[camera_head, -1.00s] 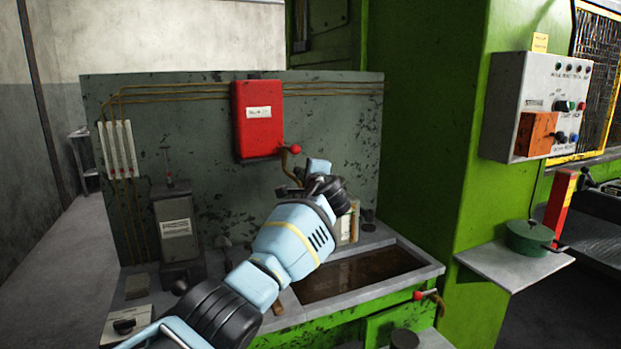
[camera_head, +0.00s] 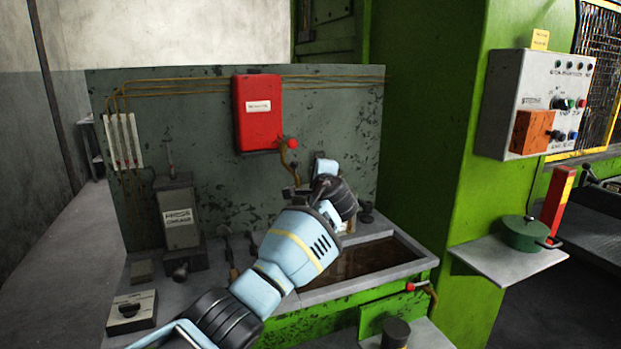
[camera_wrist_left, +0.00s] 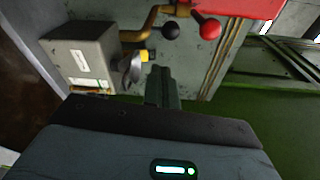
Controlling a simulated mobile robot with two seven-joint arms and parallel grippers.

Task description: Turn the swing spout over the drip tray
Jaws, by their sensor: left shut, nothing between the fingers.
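A curved brass pipe (camera_head: 288,164) with a red ball knob hangs below the red box, and looks like the swing spout. In the left wrist view a bent brass pipe (camera_wrist_left: 146,27) has a black ball and a red ball beside it. The drip tray (camera_head: 370,285) is a grey-rimmed basin with brown liquid, right of my left arm. My left gripper (camera_wrist_left: 163,85) is shut and empty, its fingertips just below the black ball in the picture. I cannot tell if they touch the pipe. In the head view my wrist hides the fingertips and part of the pipe. My right gripper is not shown.
A red box (camera_head: 257,113) is on the back panel. A grey labelled box (camera_wrist_left: 85,52) stands close to the fingers in the wrist view. A dark grey canister (camera_head: 179,220) stands left of my arm. A control box (camera_head: 531,100) and green pot (camera_head: 526,233) are right.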

